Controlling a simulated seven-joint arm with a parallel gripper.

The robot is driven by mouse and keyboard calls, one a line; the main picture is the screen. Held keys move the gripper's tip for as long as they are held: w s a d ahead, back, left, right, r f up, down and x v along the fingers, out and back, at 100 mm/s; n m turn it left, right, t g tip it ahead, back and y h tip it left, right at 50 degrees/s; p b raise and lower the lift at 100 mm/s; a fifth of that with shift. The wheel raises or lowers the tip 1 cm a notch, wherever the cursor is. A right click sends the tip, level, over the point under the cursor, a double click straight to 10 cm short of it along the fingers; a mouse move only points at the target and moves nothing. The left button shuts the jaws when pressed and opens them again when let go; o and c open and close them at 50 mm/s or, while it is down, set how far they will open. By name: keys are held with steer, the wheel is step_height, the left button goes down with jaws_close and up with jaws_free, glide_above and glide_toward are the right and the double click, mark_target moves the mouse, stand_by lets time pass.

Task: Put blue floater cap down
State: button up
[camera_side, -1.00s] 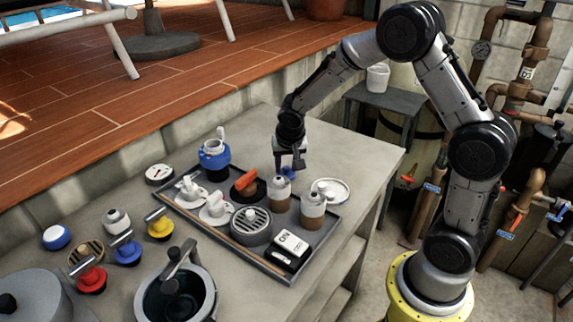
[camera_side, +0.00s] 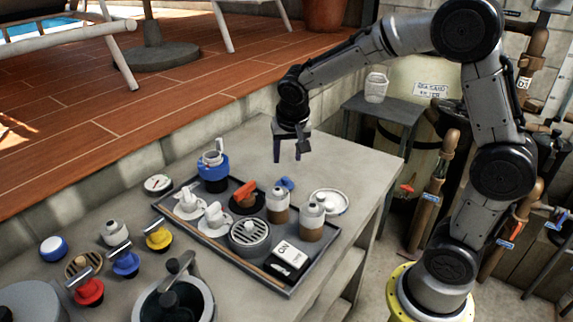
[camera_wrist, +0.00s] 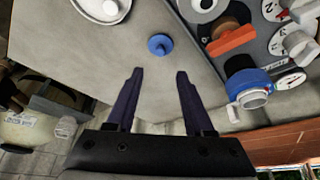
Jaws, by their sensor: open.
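The blue floater cap (camera_side: 286,184) rests on the bench behind the two brown-and-white bottles. In the wrist view the cap (camera_wrist: 160,44) is a blue disc with a small knob, on bare grey surface just outside the tray edge. My gripper (camera_side: 288,157) is open and empty, raised above the cap and clear of it. In the wrist view the fingertips of my gripper (camera_wrist: 160,72) are spread apart, with the cap in line with the gap between them. In the side view a bottle hides a little of the cap's near side.
The dark tray (camera_side: 212,243) holds bottles (camera_side: 312,222), a round grate (camera_side: 249,230) and a switch box (camera_side: 288,258). A white round lid (camera_side: 330,202) lies right of the cap. A blue-collared canister (camera_side: 212,172) stands left. The bench (camera_side: 345,160) is clear at the back right.

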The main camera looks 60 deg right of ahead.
steer(key=s+a+r+n+t+y, duration=0.1)
steer(key=s+a+r+n, duration=0.3)
steer(key=s+r, duration=0.5)
steer(key=s+a+f+n+y, duration=0.1)
steer(key=s+a+n, duration=0.1)
steer(key=s, duration=0.5)
steer(key=s+a+f+n+t+y, duration=0.1)
steer(key=s+n, duration=0.2)
steer(key=s, duration=0.5)
steer(key=shift+a+f, duration=0.15)
steer(key=shift+a, duration=0.25)
